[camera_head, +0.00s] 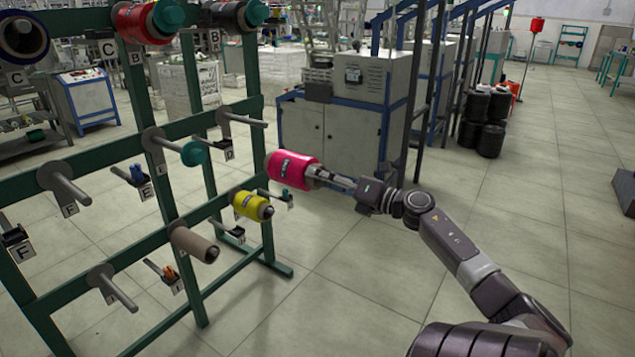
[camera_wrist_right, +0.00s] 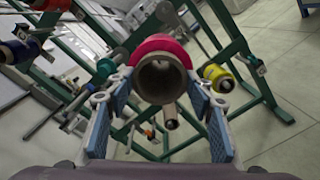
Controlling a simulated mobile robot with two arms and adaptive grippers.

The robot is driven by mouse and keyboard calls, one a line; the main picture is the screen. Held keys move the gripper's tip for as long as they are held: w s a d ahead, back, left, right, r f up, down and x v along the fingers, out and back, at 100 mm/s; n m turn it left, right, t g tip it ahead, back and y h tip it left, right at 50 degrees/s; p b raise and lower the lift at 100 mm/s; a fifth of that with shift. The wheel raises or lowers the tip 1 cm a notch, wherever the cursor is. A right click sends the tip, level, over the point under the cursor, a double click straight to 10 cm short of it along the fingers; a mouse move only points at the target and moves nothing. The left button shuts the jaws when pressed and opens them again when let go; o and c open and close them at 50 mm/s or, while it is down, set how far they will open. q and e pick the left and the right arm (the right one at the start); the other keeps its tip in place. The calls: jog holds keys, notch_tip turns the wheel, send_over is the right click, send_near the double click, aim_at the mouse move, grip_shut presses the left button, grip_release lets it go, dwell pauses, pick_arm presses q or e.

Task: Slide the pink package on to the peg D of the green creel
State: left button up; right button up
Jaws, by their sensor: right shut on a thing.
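The pink package (camera_head: 287,168) is held by its tube end in my right gripper (camera_head: 333,180), in the air to the right of the creel. In the right wrist view, the package (camera_wrist_right: 150,45) shows its open brown tube end (camera_wrist_right: 161,79) between the blue finger pads. The green creel (camera_head: 254,85) stands on the left with several grey pegs. A bare peg (camera_head: 245,121) in the middle row, with a plate that seems to read D (camera_head: 228,152), lies left of and above the package, clear of it. My left gripper is not in view.
A yellow package (camera_head: 251,205) sits on a lower peg just below the pink one. A brown tube (camera_head: 195,244) and a teal-ended peg (camera_head: 193,154) project nearby. A grey machine cabinet (camera_head: 345,120) stands behind.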

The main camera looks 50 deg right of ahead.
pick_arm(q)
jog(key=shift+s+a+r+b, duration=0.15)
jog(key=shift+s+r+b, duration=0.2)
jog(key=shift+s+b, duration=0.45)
pick_arm(e)
jog(key=d+r, duration=0.5)
jog(key=d, duration=0.4)
jog(key=shift+w+r, duration=0.15)
jog(key=shift+r, duration=0.2)
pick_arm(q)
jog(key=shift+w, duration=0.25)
